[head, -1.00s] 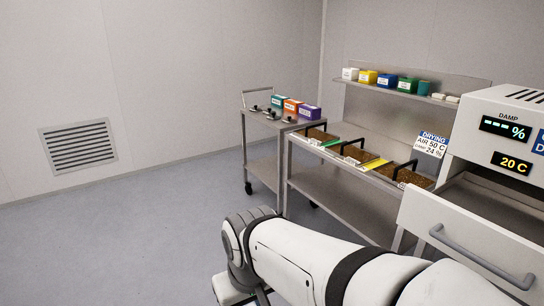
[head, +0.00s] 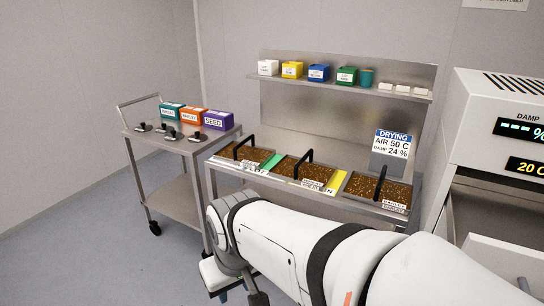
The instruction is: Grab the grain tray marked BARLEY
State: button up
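Three grain trays with brown grain and black handles stand in a row on the metal bench. The right tray (head: 372,190) has a small front label that seems to read BARLEY. The middle tray (head: 305,171) and the left tray (head: 246,152) have labels too small to read surely. My arm reaches in from the lower right, in front of the bench. My gripper (head: 242,296) is only partly in view at the bottom edge, low and to the left of the right tray and apart from all the trays. Its fingers are mostly cut off.
A cart (head: 172,165) at left carries a teal, an orange and a purple box (head: 218,121) and small dark items. A shelf (head: 330,85) above the bench holds coloured boxes and a cup. A drying sign (head: 393,145) stands behind the trays. A drying cabinet (head: 505,120) with an open drawer is at right.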

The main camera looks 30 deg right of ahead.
aim_at(380, 184)
jog(key=z, duration=0.7)
jog(key=i, duration=1.3)
jog(key=z, duration=1)
jog(key=i, duration=0.4)
jog(key=z, duration=0.25)
jog(key=k, duration=0.75)
jog(key=z, duration=0.2)
jog(key=i, duration=0.8)
jog(key=u, duration=0.1)
